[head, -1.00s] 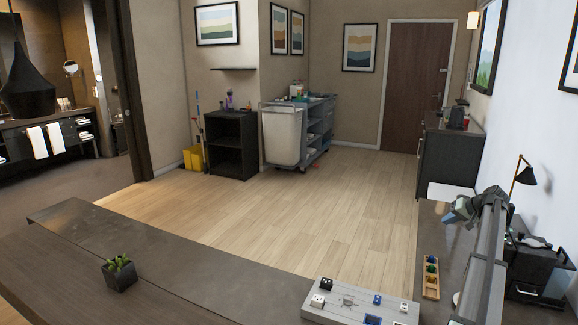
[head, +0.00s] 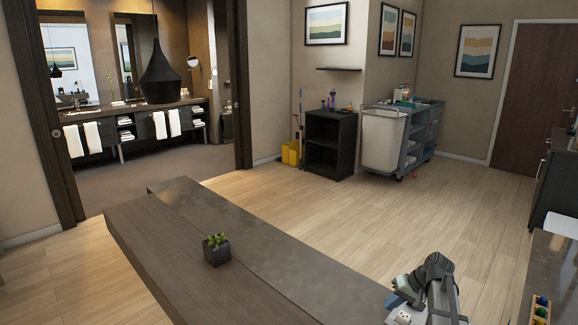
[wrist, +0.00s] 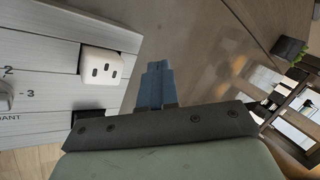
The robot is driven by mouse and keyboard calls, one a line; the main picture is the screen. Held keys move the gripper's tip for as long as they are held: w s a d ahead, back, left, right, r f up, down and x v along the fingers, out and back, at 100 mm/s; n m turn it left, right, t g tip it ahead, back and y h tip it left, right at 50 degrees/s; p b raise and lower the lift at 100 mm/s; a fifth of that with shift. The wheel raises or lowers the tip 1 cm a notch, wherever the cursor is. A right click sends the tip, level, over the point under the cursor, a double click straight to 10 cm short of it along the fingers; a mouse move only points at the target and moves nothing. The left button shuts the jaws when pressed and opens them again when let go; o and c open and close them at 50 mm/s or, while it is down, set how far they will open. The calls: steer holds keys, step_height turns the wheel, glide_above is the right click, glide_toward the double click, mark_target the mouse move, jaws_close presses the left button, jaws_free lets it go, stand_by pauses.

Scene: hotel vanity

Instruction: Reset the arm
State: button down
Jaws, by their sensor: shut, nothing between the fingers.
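My gripper shows in the wrist view (wrist: 157,82) as two blue fingers pressed together, with nothing between them. The fingertips lie just right of a pale grey panel (wrist: 45,50) and over a brown desk surface. In the head view my arm is at the lower right, by the near counter; the fingertips cannot be made out there.
A white block with dark slots (wrist: 101,64) sits on the panel; it also shows in the head view (head: 403,316). A potted plant (head: 216,250) stands on the brown counter (head: 165,235). A tray of small coloured items (head: 540,312) lies at the far right.

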steer(key=s+a+f+n+g+h, duration=0.1)
steer(key=s+a+f+g, duration=0.1)
steer(key=s+a+f, duration=0.55)
steer(key=s+a+f+n+g, duration=0.1)
steer(key=s+a+f+g, duration=0.3)
steer(key=s+a, duration=0.55)
steer(key=s+f+g+h, duration=0.3)
steer(key=s+f+h, duration=0.2)
steer(key=s+f, duration=2.1)
steer(key=shift+s+d+f, duration=0.25)
steer(key=shift+s+f, duration=0.05)
steer(key=shift+s, duration=0.65)
